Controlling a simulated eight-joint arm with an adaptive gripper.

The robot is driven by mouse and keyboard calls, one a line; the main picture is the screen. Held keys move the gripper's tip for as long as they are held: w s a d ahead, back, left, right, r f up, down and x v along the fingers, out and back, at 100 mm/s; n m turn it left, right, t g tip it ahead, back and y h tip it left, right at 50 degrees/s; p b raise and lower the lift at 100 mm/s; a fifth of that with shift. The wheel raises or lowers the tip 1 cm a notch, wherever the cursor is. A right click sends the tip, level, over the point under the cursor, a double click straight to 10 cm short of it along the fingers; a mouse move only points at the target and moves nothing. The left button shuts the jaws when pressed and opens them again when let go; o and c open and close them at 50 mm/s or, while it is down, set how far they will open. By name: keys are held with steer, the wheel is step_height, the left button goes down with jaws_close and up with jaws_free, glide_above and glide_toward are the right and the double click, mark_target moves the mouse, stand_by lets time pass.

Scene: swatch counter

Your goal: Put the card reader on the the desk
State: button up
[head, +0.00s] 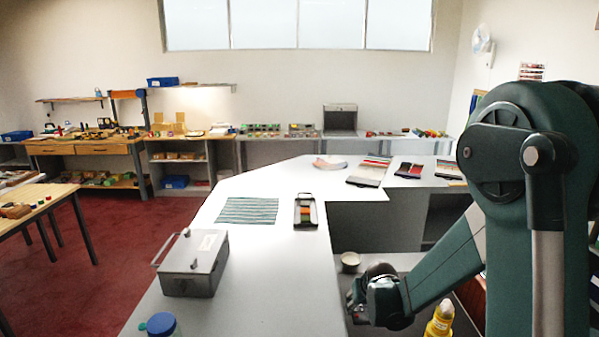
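The desk is probably the large white counter (262,265) in the middle, but I cannot tell for certain. I cannot pick out a card reader with certainty in the head view. My gripper (358,302) is low in the lower middle, just right of the white counter's edge and beside a lower grey surface (400,262). It points left and down. Its fingers are small, dark and partly hidden by my own wrist, so I cannot tell whether they are open or hold anything.
A grey metal box (193,265) with a handle, a striped cloth (248,210) and a dark tray (305,224) of coloured pieces lie on the white counter. A blue-lidded jar (161,325) is at front left. A small cup (350,262) and a yellow bottle (440,320) are near my gripper.

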mark_target(361, 308)
steer(key=shift+r, duration=0.1)
step_height(361, 308, up, 22)
steer(key=w+a+r+n+y+p, duration=0.1)
steer(key=w+a+p, duration=0.35)
steer(key=a, duration=0.75)
steer(key=w+a+r+n+p, duration=0.1)
steer(key=w+a+n, duration=0.1)
steer(key=w+a, duration=0.8)
steer(key=a+f+n+y+p, duration=0.1)
steer(key=a+f+p, duration=0.15)
steer(key=a, duration=1.75)
steer(key=shift+s+a+f+p, duration=0.1)
steer(key=shift+s+f+p, duration=0.1)
steer(key=shift+f, duration=0.85)
steer(key=shift+s+f+p, duration=0.1)
steer(key=shift+f+p, duration=0.1)
steer(key=shift+f, duration=0.85)
steer(key=shift+f, duration=0.1)
steer(key=shift+w+f, duration=0.1)
steer(key=shift+f, duration=2.95)
